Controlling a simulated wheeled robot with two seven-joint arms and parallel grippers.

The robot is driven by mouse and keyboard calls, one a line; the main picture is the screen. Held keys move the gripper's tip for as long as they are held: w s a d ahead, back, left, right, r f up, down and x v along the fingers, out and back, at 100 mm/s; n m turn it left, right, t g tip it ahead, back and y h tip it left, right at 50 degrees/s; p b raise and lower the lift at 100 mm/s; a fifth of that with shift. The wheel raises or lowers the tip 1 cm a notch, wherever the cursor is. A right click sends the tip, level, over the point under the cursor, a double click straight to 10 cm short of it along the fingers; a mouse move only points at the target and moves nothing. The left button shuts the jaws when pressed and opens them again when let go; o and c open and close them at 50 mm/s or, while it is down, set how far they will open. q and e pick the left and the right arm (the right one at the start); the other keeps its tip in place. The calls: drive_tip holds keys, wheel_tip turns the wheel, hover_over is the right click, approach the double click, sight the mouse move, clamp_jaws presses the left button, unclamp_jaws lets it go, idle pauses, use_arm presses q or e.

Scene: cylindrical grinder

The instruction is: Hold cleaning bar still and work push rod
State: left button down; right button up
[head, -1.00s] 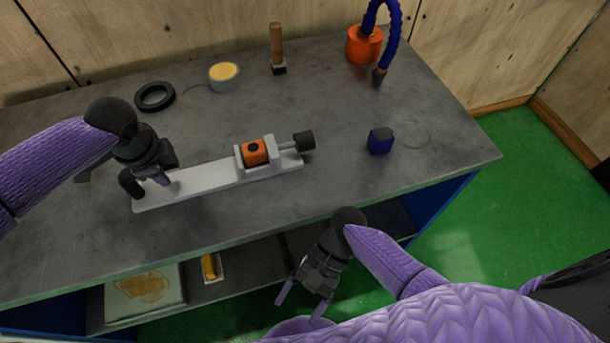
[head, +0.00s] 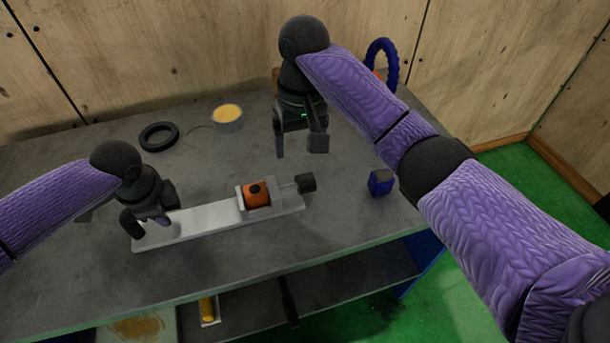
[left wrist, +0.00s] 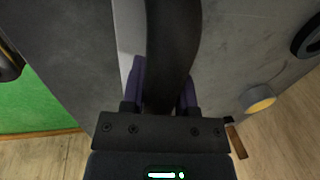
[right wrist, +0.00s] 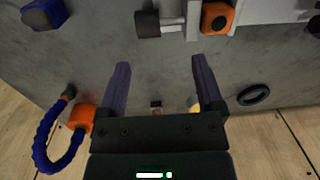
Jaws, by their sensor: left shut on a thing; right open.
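The cleaning bar (head: 210,218) is a long light-grey bar lying on the table, with a black curved handle at its left end. My left gripper (head: 150,220) is shut on that handle (left wrist: 173,40), which shows between its fingers in the left wrist view. An orange part (head: 256,194) sits in a grey block at the bar's right end. The push rod's black knob (head: 306,183) sticks out to the right of the block; it also shows in the right wrist view (right wrist: 147,23). My right gripper (head: 299,150) is open and empty, above the table behind the knob, apart from it.
A blue block (head: 381,182) stands right of the knob, near my right forearm. A black ring (head: 159,136) and a yellow-filled tin (head: 227,118) lie at the back. An orange pot with a blue hose (right wrist: 82,118) is at the back right. Bare table surrounds the bar.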

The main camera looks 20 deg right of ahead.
sight(305, 177)
drive_tip(key=shift+h, duration=0.3)
drive_tip(key=f, duration=0.7)
drive_tip(key=d+f, duration=0.1)
drive_tip(key=f, duration=0.2)
drive_tip(key=shift+w+d+f, duration=0.1)
drive_tip(key=shift+w+f, duration=0.2)
drive_tip(key=shift+w, duration=0.05)
clamp_jaws()
